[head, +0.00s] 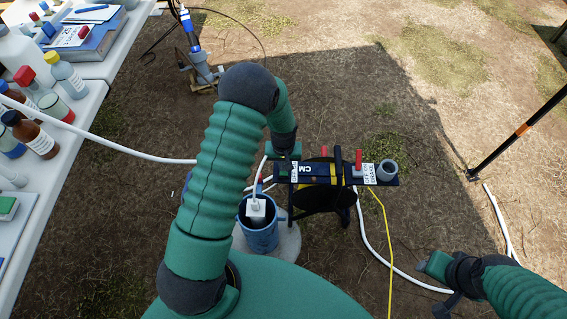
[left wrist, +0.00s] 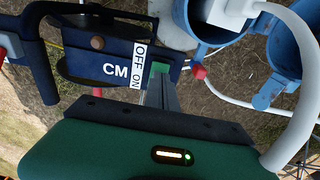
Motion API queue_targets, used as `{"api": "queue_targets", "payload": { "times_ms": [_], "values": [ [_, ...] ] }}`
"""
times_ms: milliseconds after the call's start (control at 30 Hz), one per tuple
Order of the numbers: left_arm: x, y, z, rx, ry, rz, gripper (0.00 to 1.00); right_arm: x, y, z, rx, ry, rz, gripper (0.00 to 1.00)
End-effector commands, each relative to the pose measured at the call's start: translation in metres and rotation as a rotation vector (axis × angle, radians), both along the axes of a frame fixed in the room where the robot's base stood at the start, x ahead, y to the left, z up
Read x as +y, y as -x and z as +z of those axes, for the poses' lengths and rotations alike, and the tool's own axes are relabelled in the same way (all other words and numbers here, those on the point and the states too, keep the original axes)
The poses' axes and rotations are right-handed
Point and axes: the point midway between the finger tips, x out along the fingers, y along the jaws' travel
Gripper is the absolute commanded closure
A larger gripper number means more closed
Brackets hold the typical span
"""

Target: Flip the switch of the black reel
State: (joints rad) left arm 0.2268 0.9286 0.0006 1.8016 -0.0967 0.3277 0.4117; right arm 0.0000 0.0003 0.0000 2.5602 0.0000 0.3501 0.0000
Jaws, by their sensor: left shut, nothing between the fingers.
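The black reel (head: 323,198) stands on the ground in the head view, with a dark blue CM panel (head: 318,172) across its top. In the left wrist view the CM panel (left wrist: 98,72) carries a white OFF/ON label (left wrist: 139,66). A small green piece (left wrist: 160,69), apparently the switch, sits beside that label. My left gripper (left wrist: 161,88) is shut and empty, its tip right at the green piece; I cannot tell if they touch. In the head view my left gripper (head: 284,152) is at the panel's left end. My right gripper (head: 447,283) is low at the right, away from the reel.
A blue pipe (head: 260,232) with a white cable stands just left of the reel. Red levers (head: 358,160) rise from the panel. A yellow line (head: 385,235) and white hose run over the ground. A white table (head: 75,110) with several bottles is at left.

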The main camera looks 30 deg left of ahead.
Motion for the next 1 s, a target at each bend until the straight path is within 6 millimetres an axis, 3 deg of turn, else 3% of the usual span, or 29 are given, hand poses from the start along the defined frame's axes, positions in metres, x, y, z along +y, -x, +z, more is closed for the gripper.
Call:
{"api": "queue_targets", "payload": {
  "times_ms": [33,67,400,600,1000],
  "values": [
    [0.001,-0.004,0.026,-0.009,-0.003,-0.001,1.00,0.000,0.000,0.023,-0.001,0.000,0.000,0.55],
    [0.002,-0.006,0.035,-0.013,-0.003,-0.001,1.00,0.000,0.000,0.030,-0.001,0.000,0.000,0.55],
    [-0.001,-0.001,0.106,-0.021,-0.007,0.000,1.00,0.000,0.000,0.047,0.000,0.000,0.000,0.55],
    [-0.002,0.001,0.123,-0.020,-0.006,0.000,1.00,0.000,0.000,0.050,0.000,0.000,0.000,0.55],
    [-0.008,-0.003,0.124,-0.024,-0.009,-0.014,1.00,0.000,0.000,0.049,0.000,0.000,0.000,0.55]
  ]
}}
